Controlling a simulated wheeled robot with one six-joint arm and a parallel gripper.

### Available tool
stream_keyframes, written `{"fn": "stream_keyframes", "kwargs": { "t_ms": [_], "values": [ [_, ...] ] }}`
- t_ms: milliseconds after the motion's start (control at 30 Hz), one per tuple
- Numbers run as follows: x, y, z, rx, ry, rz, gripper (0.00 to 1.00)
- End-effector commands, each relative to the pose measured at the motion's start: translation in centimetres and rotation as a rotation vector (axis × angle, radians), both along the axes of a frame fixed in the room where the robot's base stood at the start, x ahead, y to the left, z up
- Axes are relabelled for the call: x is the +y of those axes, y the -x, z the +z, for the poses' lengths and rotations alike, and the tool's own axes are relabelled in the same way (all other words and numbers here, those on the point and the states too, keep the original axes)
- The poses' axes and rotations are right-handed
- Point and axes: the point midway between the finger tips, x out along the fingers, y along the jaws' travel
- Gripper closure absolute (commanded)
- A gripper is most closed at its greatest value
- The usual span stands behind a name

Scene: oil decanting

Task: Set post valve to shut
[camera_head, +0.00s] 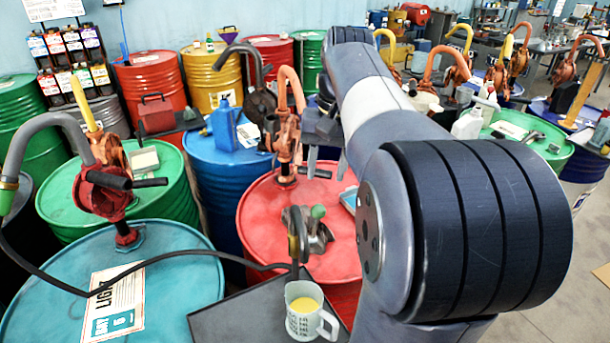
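A grey metal fitting with a green knob, which looks like the post valve (318,234), stands in front of the red drum (262,222). I cannot tell whether it is set open or shut. A dark spout (297,236) beside it points down over a white measuring jug (303,318) holding yellow liquid. My gripper (327,168) is beyond and above the valve, next to the orange pump on the red drum. Its two grey fingers look apart, with nothing seen between them. My arm hides part of the red drum's right side.
A black hose (180,256) runs from the teal drum's (185,290) pump (105,185) towards the spout. The jug stands on a dark tray (235,318). Blue (205,165) and green (165,205) drums crowd the left and back.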

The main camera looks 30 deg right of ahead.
Motion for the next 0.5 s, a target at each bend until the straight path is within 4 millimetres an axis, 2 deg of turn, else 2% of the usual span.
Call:
{"fn": "stream_keyframes", "kwargs": {
  "t_ms": [67,167,367,500],
  "values": [
    [-0.3,0.0,0.5,0.002,0.003,-0.004,0.61],
    [-0.3,0.0,0.2,0.004,0.005,-0.005,0.61],
    [0.0,-0.1,-2.7,0.008,0.003,-0.003,0.61],
    [0.3,-0.2,-5.4,0.008,0.003,-0.003,0.61]
  ]
}}
